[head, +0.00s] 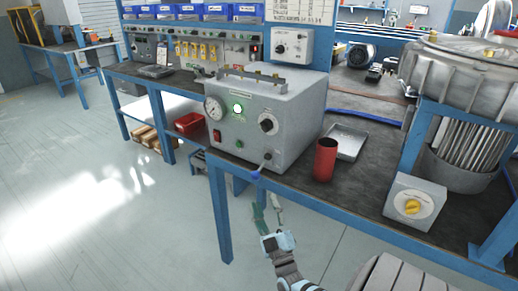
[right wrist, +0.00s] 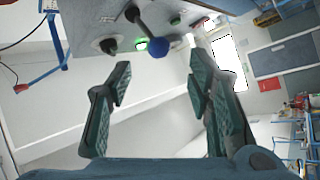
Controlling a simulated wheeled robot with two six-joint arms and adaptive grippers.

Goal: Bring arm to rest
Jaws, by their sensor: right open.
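My right gripper (head: 267,212) is open and empty below the front edge of the bench in the head view. In the right wrist view its two dark green fingers (right wrist: 160,82) stand wide apart. A lever with a blue ball knob (head: 256,176) sticks out from the front of the grey control box (head: 275,108). In the right wrist view the blue knob (right wrist: 158,47) shows beyond the gap between the fingertips and appears clear of both. My left gripper is not in view.
The box has a gauge (head: 213,108), a lit green lamp (head: 238,109) and black knobs. A red cup (head: 325,160) and a metal tray (head: 347,141) stand right of it. A yellow-knobbed switch box (head: 413,204) sits near the bench edge. Open floor (head: 110,220) lies to the left.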

